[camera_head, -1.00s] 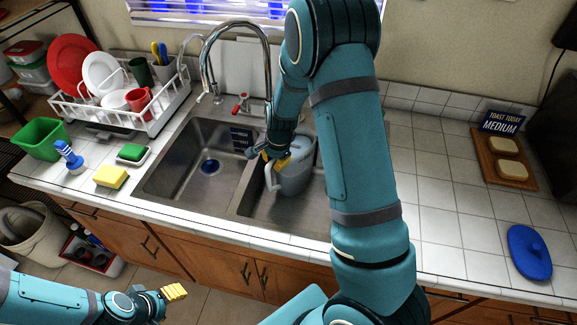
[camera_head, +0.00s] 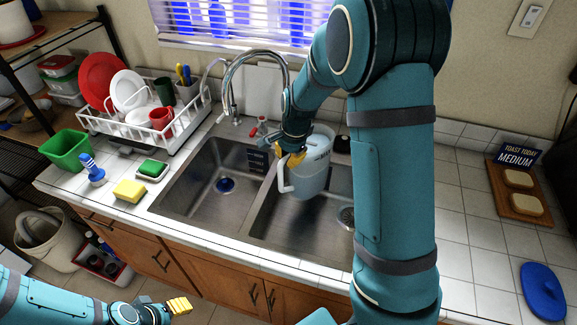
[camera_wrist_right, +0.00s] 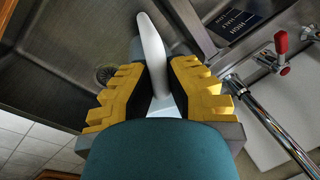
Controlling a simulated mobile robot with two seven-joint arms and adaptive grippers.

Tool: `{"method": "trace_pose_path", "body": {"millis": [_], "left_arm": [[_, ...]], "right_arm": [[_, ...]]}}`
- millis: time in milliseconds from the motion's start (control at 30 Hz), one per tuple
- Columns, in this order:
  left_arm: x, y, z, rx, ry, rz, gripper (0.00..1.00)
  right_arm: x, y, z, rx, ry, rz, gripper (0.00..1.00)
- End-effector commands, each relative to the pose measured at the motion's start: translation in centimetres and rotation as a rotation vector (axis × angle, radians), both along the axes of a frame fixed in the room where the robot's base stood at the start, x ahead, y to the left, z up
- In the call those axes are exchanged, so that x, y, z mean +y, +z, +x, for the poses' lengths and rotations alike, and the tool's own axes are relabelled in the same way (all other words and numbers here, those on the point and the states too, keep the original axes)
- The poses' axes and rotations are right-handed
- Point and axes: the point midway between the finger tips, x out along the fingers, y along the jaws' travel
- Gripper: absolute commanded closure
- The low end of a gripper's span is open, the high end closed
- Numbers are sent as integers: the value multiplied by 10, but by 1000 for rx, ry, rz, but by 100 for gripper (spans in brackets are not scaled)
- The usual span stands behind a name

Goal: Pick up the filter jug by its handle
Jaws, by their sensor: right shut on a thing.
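The filter jug (camera_head: 314,176) is pale grey-blue with a white handle (camera_head: 283,178) on its left side. It hangs roughly upright over the right sink basin, with bare basin floor showing below it. My right gripper (camera_head: 290,158) is shut on the handle. In the right wrist view the white handle (camera_wrist_right: 152,45) passes between the yellow fingers (camera_wrist_right: 158,88); the jug body is mostly hidden there. My left gripper (camera_head: 180,306) is empty at the lower left, away from the counter; its finger gap is not clear.
The curved faucet (camera_head: 230,85) and red-handled tap (camera_head: 262,125) stand close behind the jug. A dish rack (camera_head: 150,140), green bin (camera_head: 66,150) and yellow sponge (camera_head: 129,190) are to the left. Toast board (camera_head: 520,195) and blue lid (camera_head: 543,290) lie right; tiles between are clear.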

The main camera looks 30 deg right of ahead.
Motion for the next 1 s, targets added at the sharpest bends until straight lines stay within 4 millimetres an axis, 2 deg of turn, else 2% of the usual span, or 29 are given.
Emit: {"method": "trace_pose_path", "body": {"millis": [33,600,800,1000], "left_arm": [[0,4,0,0,0,-1,46],[1,25,-1,0,0,-4,46],[2,30,-1,0,0,-5,46],[2,32,-1,0,0,-6,46]], "right_arm": [[0,12,1,-5,3,-1,100],[0,114,1,-6,2,0,100],[0,142,1,-5,1,0,100],[0,158,1,-4,2,-1,100]]}}
